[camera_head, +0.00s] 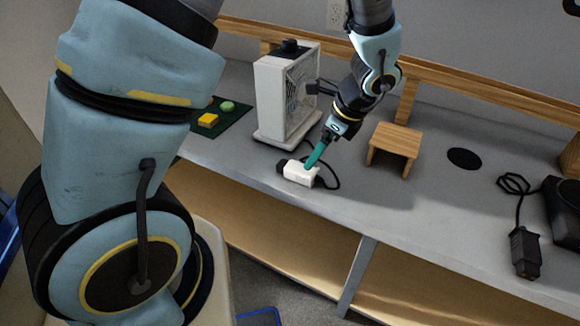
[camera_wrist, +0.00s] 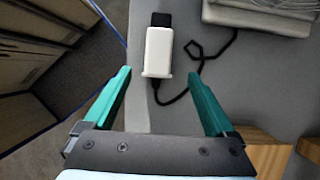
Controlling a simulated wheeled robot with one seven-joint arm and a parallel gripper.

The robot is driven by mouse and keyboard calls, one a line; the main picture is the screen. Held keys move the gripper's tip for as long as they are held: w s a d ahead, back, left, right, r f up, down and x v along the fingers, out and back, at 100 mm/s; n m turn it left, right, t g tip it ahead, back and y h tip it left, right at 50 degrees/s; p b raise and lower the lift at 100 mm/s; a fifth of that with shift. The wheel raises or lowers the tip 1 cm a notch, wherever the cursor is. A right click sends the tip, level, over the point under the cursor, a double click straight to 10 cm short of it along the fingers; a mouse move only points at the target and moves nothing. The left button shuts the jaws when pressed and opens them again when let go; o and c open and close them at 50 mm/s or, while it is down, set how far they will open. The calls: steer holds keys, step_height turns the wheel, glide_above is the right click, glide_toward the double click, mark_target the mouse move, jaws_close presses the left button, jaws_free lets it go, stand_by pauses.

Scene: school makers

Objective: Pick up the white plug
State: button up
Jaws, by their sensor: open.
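The white plug (camera_head: 298,173) lies on the grey bench near its front edge, in front of a white fan-like box. It has a dark end and a black cord. In the wrist view the white plug (camera_wrist: 158,52) lies ahead of my gripper, roughly in line with the gap between the fingers. My gripper (camera_wrist: 158,92) has two green fingers spread wide with nothing between them but bench and part of the cord. In the head view my gripper (camera_head: 313,162) is just above or beside the plug; I cannot tell whether it touches. The finger partly covers the plug's right end there.
The white fan box (camera_head: 270,97) stands behind the plug. A small wooden stool (camera_head: 397,139) stands to the right. A black plug (camera_head: 524,252) with cord lies farther right. A green mat (camera_head: 229,124) with yellow and green pieces lies left. The bench's front edge is close.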

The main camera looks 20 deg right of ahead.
mark_target(297, 172)
steer(key=shift+s+p+x, duration=0.2)
steer(key=shift+p+x, duration=0.55)
steer(key=shift+x, duration=2.65)
steer(key=shift+f, duration=0.1)
jaws_close()
